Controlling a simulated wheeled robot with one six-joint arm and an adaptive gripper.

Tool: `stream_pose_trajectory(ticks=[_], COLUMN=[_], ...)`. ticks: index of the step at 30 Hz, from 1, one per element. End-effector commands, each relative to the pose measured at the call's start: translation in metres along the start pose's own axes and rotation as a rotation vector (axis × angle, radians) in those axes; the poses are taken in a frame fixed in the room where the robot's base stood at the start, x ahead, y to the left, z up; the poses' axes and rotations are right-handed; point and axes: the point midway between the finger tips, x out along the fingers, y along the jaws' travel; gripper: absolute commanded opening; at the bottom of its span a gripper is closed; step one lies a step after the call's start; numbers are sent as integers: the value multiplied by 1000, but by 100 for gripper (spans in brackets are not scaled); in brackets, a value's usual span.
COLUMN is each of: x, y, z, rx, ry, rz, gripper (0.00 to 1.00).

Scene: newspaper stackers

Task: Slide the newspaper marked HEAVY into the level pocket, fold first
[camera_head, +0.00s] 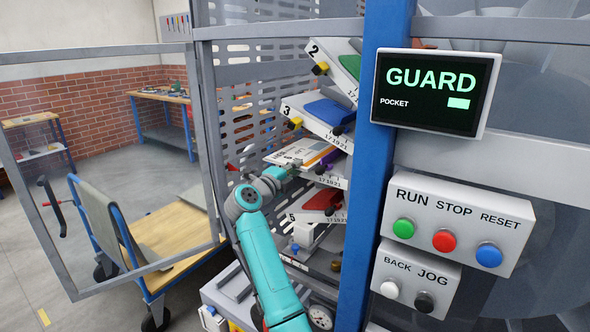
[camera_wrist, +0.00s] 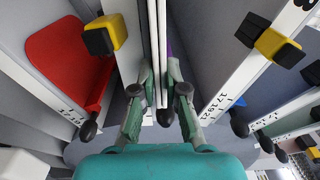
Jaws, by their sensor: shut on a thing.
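My gripper (camera_head: 283,178) is shut on the near end of a flat newspaper (camera_head: 292,152) with white, beige and grey bands. In the wrist view, the fingers (camera_wrist: 161,112) pinch its thin pale edge (camera_wrist: 153,35). The newspaper lies at the mouth of the pocket (camera_head: 325,180) between pocket 3 and pocket 5, above a purple pad (camera_head: 326,160). I cannot tell how far in it is. No HEAVY mark or fold is readable. Pocket 3 (camera_head: 312,124) and pocket 2 (camera_head: 318,52) slope visibly; the newspaper's pocket looks less tilted.
Pocket 3 has a blue pad (camera_head: 328,110), pocket 5 a red pad (camera_head: 324,199). Yellow and black knobs stick out near the pocket fronts. A blue post (camera_head: 378,180) and button boxes (camera_head: 455,225) stand right. A framed guard door (camera_head: 105,170) and a cart (camera_head: 165,240) are left.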

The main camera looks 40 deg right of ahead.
Motion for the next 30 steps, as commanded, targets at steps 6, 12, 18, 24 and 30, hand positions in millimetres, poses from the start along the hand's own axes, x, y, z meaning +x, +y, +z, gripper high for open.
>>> stream_pose_trajectory(ticks=[6,12,18,24,30], x=[0,0,0,0,0], y=[1,1,1,0,0], z=[-3,-6,-8,-9,-9], rx=[-1,-1,0,0,0], ry=[1,1,1,1,1], rz=[1,1,1,1,0], gripper=[0,0,0,0,27])
